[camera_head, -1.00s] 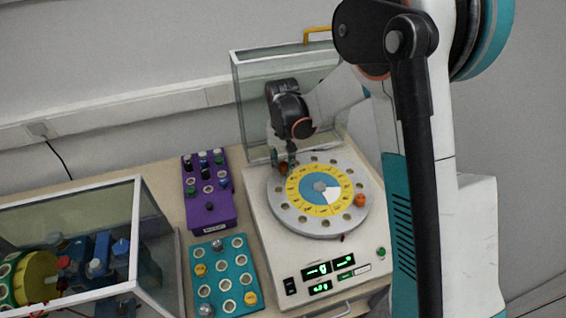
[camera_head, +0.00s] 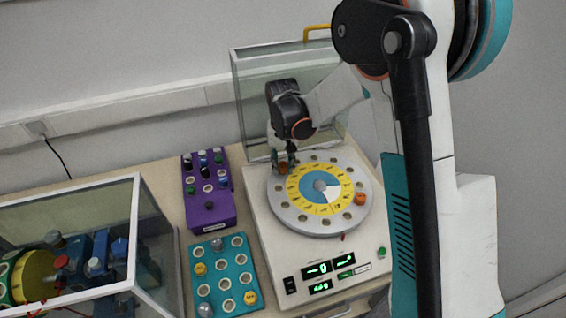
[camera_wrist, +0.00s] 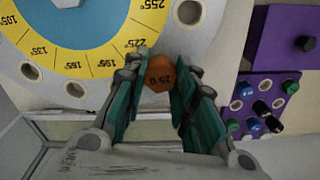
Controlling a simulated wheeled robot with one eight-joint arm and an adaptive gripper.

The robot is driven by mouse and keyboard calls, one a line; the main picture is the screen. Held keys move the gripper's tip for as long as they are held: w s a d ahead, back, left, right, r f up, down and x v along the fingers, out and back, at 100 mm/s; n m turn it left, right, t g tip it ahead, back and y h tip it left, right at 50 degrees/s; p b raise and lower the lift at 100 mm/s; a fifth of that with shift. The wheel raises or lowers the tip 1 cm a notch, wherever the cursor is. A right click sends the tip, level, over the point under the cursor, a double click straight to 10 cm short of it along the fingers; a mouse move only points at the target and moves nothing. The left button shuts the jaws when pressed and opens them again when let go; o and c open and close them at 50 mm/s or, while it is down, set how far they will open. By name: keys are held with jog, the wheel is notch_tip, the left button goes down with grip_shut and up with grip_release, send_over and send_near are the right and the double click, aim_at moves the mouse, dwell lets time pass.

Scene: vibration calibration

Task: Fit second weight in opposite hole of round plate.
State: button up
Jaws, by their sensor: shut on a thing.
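The round plate (camera_head: 281,213) has a grey rim with holes around a yellow and blue dial; it also shows in the wrist view (camera_wrist: 52,88). One orange weight (camera_head: 361,199) sits at the plate's right rim. My gripper (camera_head: 284,166) is at the opposite, upper-left rim. In the wrist view my gripper (camera_wrist: 160,82) has its teal fingers on both sides of a second orange weight (camera_wrist: 160,72), shut on it. This weight is at the rim near the 225° mark. The hole under it is hidden, so I cannot tell how deep it sits.
The plate is on a white machine (camera_head: 268,262) with green displays and a clear raised cover (camera_head: 252,100) behind. A purple block (camera_head: 210,212) and a teal block (camera_head: 222,272) with several pegs stand to the left. A glass-covered apparatus (camera_head: 70,215) is at far left.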

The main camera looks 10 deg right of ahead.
jog(key=shift+f+b, duration=0.4)
jog(key=shift+f, duration=0.2)
jog(key=o, duration=0.9)
jog(key=shift+r, duration=0.1)
notch_tip(320, 180, up, 12)
jog(key=shift+f, duration=0.1)
dwell(0.4)
